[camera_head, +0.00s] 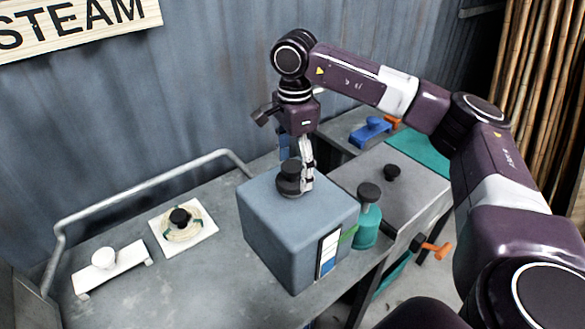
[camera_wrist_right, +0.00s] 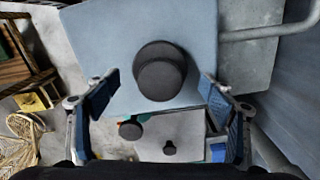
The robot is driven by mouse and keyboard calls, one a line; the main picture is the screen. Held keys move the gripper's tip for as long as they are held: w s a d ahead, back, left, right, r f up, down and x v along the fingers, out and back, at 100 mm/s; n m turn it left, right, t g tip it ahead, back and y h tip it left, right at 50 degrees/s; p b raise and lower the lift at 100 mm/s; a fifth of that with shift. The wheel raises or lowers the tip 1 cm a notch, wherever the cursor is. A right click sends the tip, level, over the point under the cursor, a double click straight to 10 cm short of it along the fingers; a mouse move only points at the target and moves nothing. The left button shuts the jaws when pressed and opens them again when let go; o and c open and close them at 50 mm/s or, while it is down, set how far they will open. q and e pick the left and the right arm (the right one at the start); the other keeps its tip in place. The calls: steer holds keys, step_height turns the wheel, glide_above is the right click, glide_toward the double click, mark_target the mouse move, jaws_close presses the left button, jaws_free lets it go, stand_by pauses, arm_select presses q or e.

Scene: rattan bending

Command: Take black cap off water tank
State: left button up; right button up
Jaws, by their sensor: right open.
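The water tank is a blue-grey box (camera_head: 270,225) standing on the metal bench, with a level strip (camera_head: 328,252) on its front. The black cap (camera_head: 289,172) sits upright on the tank's top. In the right wrist view the cap (camera_wrist_right: 160,72) shows as a round black knob on the pale tank top (camera_wrist_right: 115,30). My right gripper (camera_head: 304,175) points down at the cap, its fingers partly hidden by each other. In the wrist view its blue-padded fingers are open, one on each side of the cap, with gaps visible. My left gripper is out of view.
A teal bottle with a dark lid (camera_head: 368,222) stands close to the tank's right side. A black knob (camera_head: 392,172) is on the grey metal box behind it. A bent rail (camera_head: 140,190) runs along the bench's back.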

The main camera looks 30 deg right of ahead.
steer(key=shift+f, duration=0.55)
steer(key=c, duration=1.3)
steer(key=shift+o, duration=0.2)
steer(key=shift+r, duration=0.1)
